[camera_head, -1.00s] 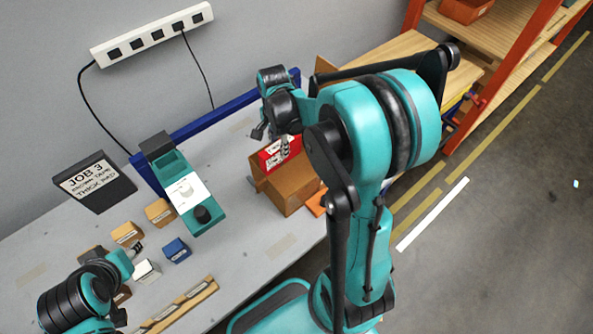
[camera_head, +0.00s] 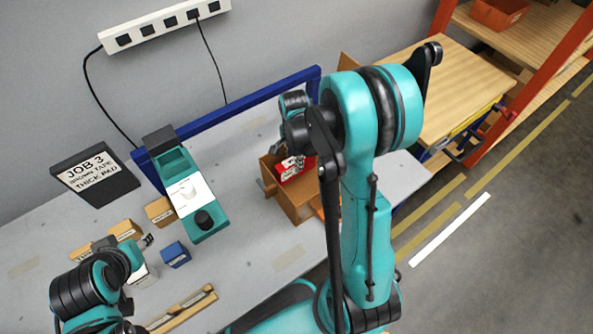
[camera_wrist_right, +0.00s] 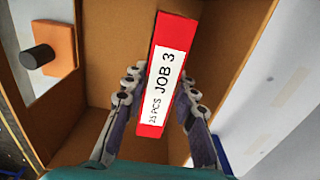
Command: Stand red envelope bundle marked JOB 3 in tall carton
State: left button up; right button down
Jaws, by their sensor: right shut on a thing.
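The red envelope bundle (camera_head: 293,168) shows partly at the mouth of the tall brown carton (camera_head: 299,206) in the head view. The right wrist view shows the bundle (camera_wrist_right: 160,75) with its white JOB 3 label, between the fingers of my right gripper (camera_wrist_right: 160,90). The carton's brown walls (camera_wrist_right: 105,45) surround the bundle there, so it is at least partly inside; its lower end and the carton floor contact are hidden. My right gripper is shut on it. My left gripper (camera_head: 146,241) is at the lower left, away from the carton; its jaws are too small to judge.
A teal device (camera_head: 190,195) stands left of the carton. A blue rail (camera_head: 240,115) runs behind. An orange block with a black knob (camera_wrist_right: 54,50) lies beside the carton.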

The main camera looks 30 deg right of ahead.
notch_tip(320, 180, down, 4)
jog(key=shift+b, duration=0.6)
jog(key=shift+f, duration=0.15)
jog(key=c, duration=1.2)
grip_release()
